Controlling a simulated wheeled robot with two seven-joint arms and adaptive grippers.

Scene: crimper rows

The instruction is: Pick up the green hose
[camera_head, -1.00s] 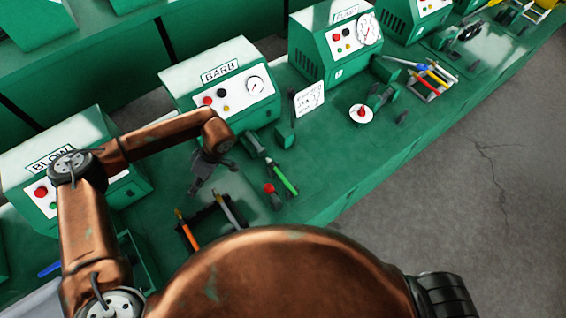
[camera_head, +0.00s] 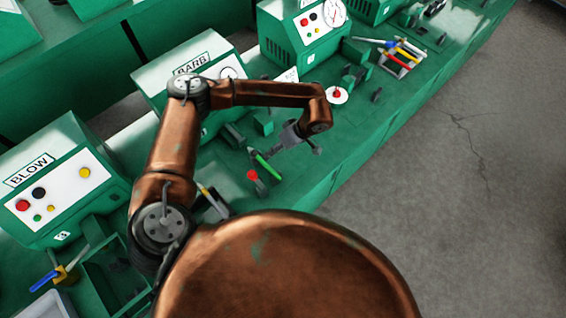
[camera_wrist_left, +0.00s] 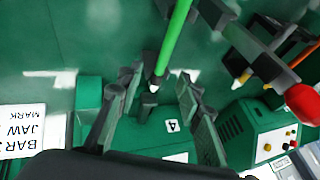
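The green hose (camera_head: 267,166) is a short thin green tube on the bench in front of the BARB machine. In the left wrist view the green hose (camera_wrist_left: 175,38) runs down from the top edge to a dark fitting (camera_wrist_left: 151,80) with a pale tip. My left gripper (camera_head: 278,146) is beside the hose's upper end in the head view. In the wrist view my left gripper (camera_wrist_left: 157,85) has its fingers wide apart, with the fitting end showing between them; I see no contact. My right gripper is not in view.
A red knob (camera_head: 252,175) stands close to the hose. The BARB machine (camera_head: 180,65) is behind my arm, and the BLOW machine (camera_head: 60,180) is at left. A rack of coloured tools (camera_head: 400,60) lies farther right. A printed card (camera_wrist_left: 20,138) shows in the wrist view.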

